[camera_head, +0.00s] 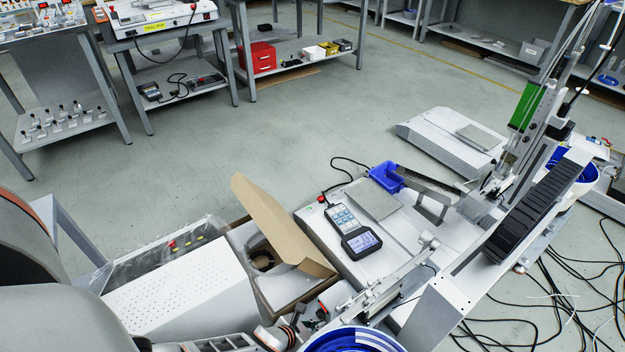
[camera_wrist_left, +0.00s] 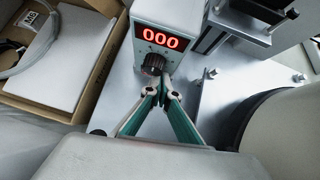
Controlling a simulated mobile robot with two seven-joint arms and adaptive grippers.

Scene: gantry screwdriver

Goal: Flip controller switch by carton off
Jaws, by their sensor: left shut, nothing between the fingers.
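In the left wrist view the controller (camera_wrist_left: 168,30) is a pale box with a red display reading 000. A dark ribbed knob (camera_wrist_left: 153,64) sits below the display. My left gripper (camera_wrist_left: 164,84) is shut and empty, its tips just below and right of the knob; I cannot tell if they touch the controller. No switch lever can be made out clearly near the tips. The open carton (camera_wrist_left: 85,95) lies left of the controller. In the head view the carton (camera_head: 259,284) has one flap raised, and my left gripper (camera_head: 297,322) is at its near right corner. My right gripper is not in view.
A handheld meter (camera_head: 360,243) lies on the grey base right of the carton. A white perforated box (camera_head: 190,290) stands left of the carton. A blue-rimmed container (camera_head: 352,340) is close at the bottom edge. A blue bin (camera_head: 386,177) and gantry rails stand beyond.

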